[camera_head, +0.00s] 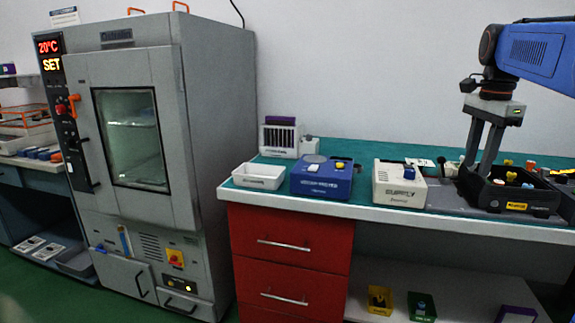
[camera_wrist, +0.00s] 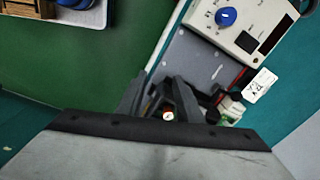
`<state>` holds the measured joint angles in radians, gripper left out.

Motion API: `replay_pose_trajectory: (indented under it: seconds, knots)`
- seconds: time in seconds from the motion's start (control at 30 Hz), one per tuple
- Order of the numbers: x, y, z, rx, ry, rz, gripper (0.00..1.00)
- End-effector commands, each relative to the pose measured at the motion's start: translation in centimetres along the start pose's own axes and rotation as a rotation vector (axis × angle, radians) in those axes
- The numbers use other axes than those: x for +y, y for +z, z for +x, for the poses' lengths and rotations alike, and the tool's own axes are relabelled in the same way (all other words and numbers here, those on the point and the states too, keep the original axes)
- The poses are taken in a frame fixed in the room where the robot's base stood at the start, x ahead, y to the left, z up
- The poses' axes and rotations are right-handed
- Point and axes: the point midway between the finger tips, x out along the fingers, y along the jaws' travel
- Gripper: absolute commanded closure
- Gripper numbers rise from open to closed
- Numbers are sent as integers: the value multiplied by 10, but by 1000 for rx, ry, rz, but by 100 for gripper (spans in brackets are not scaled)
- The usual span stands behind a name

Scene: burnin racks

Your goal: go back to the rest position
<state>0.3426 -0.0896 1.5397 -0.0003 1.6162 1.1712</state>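My gripper (camera_head: 478,166) is at the right of the head view, pointing down at the left part of a black tray (camera_head: 516,207) on the bench. Its two grey fingers stand apart, with a gap between them. In the wrist view, the fingers of my gripper (camera_wrist: 160,92) are also spread. A small round white and orange thing (camera_wrist: 168,116) shows between them, apparently below. I see nothing clamped. The fingertips' exact height over the tray is hard to tell.
The tray holds several small coloured pieces. Left of it stand a white supply box (camera_head: 398,192), a blue box (camera_head: 322,182), a white bin (camera_head: 258,177) and a slotted rack (camera_head: 280,139). A grey oven (camera_head: 200,100) stands at the left. Red drawers (camera_head: 290,262) are under the bench.

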Motion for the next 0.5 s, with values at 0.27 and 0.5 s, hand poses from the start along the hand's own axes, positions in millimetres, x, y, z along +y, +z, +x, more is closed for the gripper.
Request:
replay_pose_trajectory:
  seconds: [0.27, 0.5]
  knots:
    - [55, 62, 36, 33, -75, -358, 67]
    - [111, 110, 84, 79, -141, -698, 67]
